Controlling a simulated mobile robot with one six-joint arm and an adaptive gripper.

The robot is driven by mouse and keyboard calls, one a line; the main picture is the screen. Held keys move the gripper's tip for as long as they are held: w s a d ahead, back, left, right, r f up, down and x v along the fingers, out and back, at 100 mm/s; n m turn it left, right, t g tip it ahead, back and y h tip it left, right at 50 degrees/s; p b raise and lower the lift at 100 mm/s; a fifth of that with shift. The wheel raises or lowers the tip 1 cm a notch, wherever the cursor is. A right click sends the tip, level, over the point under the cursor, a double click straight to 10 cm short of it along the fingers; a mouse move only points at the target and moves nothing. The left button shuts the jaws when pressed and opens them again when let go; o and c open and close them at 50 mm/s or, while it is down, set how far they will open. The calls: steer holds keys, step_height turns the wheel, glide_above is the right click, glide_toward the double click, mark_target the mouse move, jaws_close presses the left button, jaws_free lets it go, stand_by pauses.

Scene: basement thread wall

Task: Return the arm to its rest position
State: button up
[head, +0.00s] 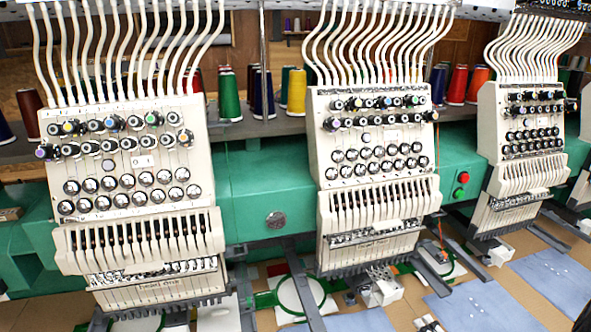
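My gripper and arm do not show clearly in the head view, so I cannot see where the arm is or whether the gripper holds anything. A small dark shape is cut off at the lower right edge, and I cannot tell what it is. The view is filled by a green multi-head embroidery machine (262,192) with cream sewing heads.
The left head (140,140), middle head (375,140) and right head (530,130) carry knobs and white tubes. Thread cones, including a yellow one (297,92), stand on a shelf behind. Blue cloth pieces (480,305) lie on the tan table (505,243) below.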

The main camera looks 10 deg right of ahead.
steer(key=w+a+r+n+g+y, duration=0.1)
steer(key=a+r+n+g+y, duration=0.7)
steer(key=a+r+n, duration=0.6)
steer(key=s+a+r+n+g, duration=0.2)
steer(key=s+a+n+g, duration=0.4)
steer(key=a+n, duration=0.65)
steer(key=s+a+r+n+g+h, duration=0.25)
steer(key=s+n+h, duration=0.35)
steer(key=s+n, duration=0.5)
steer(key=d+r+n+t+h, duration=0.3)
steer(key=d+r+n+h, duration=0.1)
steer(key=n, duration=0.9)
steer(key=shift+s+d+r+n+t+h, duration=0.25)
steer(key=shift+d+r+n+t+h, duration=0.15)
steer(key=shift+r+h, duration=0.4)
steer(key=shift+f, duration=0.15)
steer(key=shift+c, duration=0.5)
